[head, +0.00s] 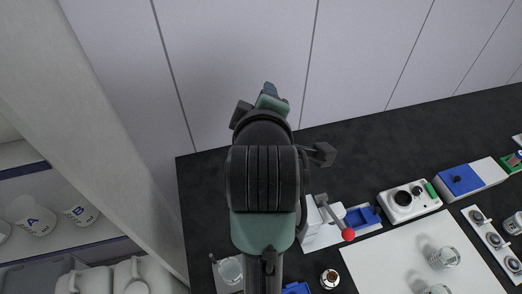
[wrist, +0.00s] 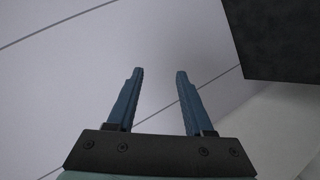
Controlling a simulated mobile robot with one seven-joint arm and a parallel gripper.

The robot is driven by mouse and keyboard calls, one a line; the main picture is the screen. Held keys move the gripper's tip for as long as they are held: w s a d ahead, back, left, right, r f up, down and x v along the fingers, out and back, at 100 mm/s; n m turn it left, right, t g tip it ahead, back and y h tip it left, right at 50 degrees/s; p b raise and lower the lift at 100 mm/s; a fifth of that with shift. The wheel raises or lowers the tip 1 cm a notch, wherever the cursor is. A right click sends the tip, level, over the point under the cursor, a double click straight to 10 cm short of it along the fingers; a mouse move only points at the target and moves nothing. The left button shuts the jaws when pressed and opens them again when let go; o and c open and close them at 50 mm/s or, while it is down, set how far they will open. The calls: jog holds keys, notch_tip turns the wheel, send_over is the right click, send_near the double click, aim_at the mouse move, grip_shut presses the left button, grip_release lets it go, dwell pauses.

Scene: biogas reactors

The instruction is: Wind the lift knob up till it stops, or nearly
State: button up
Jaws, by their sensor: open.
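My gripper (wrist: 159,72) is open in the wrist view, with two blue fingers apart and nothing between them. In the head view my gripper (head: 269,91) points away over the far edge of the black bench, toward the pale wall panels. It touches nothing that I can see. I cannot tell which part is the lift knob; my arm hides some of the bench. A white device with a grey lever and red ball (head: 348,234) stands just right of my arm. A white unit with a round black opening (head: 403,198) and a small dark knob stands farther right.
The black bench (head: 350,150) is clear along its back. A white mat (head: 390,262) holds glass beakers (head: 446,257). A blue-and-white box (head: 462,180) stands at right. A glass (head: 230,270) stands left of my arm. Shelves with labelled white cups (head: 36,222) are at far left.

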jog(key=s+f+n+g, duration=0.6)
jog(key=s+f, duration=0.3)
jog(key=f, duration=0.4)
jog(key=s+f+n+g, duration=0.65)
jog(key=s+f, duration=0.25)
jog(key=f, duration=0.4)
jog(key=shift+m, duration=0.25)
notch_tip(320, 180, down, 13)
jog(key=shift+w+f, duration=0.1)
jog(key=shift+w, duration=0.05)
grip_shut()
